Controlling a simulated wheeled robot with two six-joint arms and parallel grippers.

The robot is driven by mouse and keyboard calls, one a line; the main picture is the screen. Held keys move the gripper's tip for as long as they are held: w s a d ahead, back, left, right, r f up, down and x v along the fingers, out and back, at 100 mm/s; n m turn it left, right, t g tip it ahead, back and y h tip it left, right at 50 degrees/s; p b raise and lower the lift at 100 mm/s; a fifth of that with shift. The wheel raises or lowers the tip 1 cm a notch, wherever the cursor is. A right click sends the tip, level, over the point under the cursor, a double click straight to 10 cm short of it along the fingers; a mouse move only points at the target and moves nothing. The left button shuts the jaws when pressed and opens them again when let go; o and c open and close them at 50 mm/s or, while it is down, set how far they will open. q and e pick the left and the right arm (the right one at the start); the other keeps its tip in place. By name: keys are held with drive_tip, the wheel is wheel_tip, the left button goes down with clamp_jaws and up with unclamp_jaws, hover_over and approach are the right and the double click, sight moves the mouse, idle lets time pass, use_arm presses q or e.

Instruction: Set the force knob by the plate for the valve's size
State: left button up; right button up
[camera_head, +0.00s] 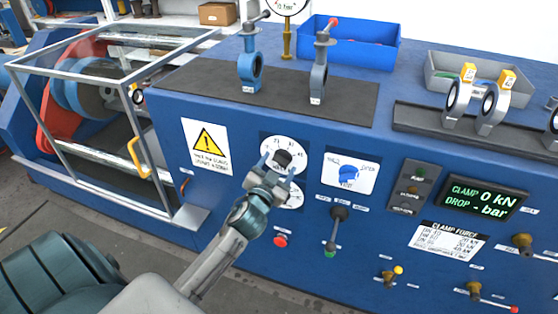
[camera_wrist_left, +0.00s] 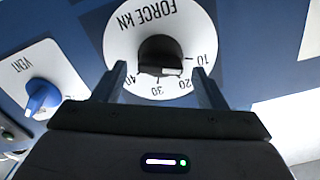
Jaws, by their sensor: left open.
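The force knob (camera_wrist_left: 160,50) is black and sits on a round white dial (camera_wrist_left: 122,38) marked FORCE KN with 10, 20, 30 and 40. A pale mark shows on the knob's lower right side; its exact setting is unclear. My left gripper (camera_wrist_left: 160,85) is open, its fingers apart just short of the knob, one toward each side. In the head view the gripper (camera_head: 277,165) partly covers the dial (camera_head: 273,143). The CLAMP FORCE plate (camera_head: 449,242) lists DN sizes with kN values, too small to read surely.
A display (camera_head: 481,198) reads CLAMP 0 kN and DROP - bar. A guarded frame (camera_head: 130,150) stands left.

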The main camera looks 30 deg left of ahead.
use_arm(q)
drive_tip(key=shift+w+a, duration=0.15)
drive_tip(key=shift+w, duration=0.55)
drive_tip(key=c, duration=1)
